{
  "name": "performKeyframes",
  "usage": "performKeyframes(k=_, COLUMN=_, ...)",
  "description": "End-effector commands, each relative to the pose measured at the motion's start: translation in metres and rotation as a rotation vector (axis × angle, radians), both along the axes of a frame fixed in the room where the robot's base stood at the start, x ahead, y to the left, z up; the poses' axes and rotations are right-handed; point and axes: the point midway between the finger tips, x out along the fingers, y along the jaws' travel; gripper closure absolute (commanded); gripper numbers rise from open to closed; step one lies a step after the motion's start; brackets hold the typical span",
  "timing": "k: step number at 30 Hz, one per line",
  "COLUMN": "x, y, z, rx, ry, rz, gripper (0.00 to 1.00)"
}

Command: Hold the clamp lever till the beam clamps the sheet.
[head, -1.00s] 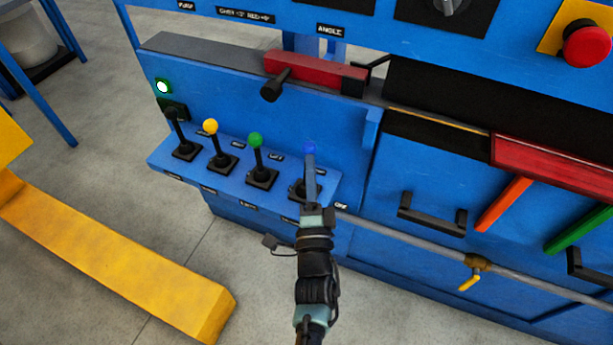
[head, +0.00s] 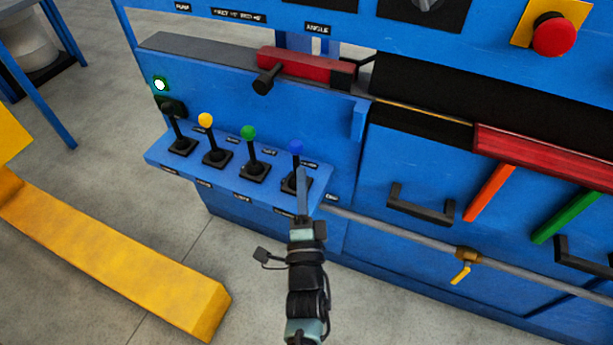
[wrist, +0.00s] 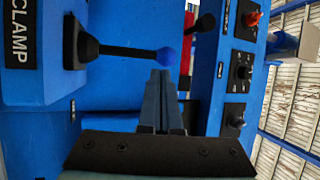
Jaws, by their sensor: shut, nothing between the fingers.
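The clamp lever with a blue knob (head: 296,146) is the rightmost in a row of black levers on a blue ledge. A dark red beam (head: 545,160) runs along the right of the machine. A thin pale edge (head: 425,116) shows by the black slot; I cannot tell whether it is the sheet or whether it is clamped.
Yellow-knobbed (head: 205,121) and green-knobbed (head: 248,132) levers stand to the left. A lit green lamp (head: 160,83) is above them. A pipe with a yellow valve (head: 463,271) runs low at right. A red stop button (head: 553,35) is at top right. A yellow rail (head: 120,255) lies at left.

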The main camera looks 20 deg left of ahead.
Motion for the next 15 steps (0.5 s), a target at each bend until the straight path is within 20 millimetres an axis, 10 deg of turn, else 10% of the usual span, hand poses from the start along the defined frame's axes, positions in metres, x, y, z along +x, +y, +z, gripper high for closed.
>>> performKeyframes(k=15, x=-0.081, y=-0.037, z=-0.024, rx=0.0, ry=0.004, rz=-0.002, gripper=1.0)
